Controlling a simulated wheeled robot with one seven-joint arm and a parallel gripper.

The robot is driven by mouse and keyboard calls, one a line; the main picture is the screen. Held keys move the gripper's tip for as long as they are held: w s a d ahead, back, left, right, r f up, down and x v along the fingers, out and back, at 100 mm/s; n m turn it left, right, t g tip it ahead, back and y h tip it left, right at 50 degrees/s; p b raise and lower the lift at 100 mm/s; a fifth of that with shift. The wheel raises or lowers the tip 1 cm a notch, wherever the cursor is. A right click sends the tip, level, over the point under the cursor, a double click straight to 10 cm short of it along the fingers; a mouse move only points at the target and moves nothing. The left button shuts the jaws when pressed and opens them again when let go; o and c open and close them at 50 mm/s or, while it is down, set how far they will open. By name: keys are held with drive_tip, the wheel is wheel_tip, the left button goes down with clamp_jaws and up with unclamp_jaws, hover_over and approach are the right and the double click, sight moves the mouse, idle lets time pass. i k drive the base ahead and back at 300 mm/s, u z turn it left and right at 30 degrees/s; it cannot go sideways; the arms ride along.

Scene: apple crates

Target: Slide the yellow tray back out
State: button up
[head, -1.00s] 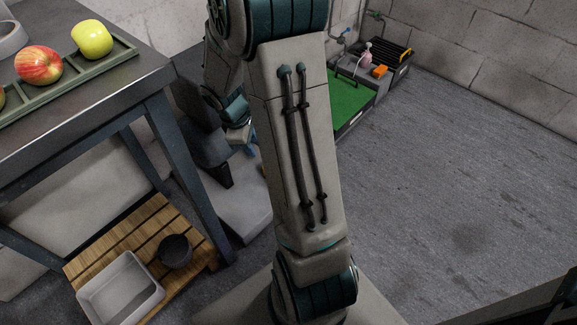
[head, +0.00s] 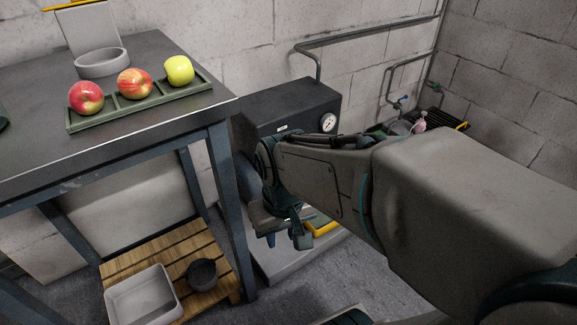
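My gripper (head: 286,241) hangs pointing down just left of this yellow edge, in front of the dark box. Its two fingers look apart with nothing visible between them. I cannot tell whether it touches the yellow part.
The dark metal table (head: 150,55) at left holds a green tray (head: 140,114) with two red apples and a yellow-green one. A slatted shelf (head: 215,240) below holds a grey bin (head: 118,295) and dark bowl (head: 202,273). A dark box with gauge (head: 328,123) stands behind.

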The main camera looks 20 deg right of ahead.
sight(319, 225)
drive_tip(key=z, duration=2.25)
drive_tip(key=i, duration=2.55)
drive_tip(key=u, duration=3.85)
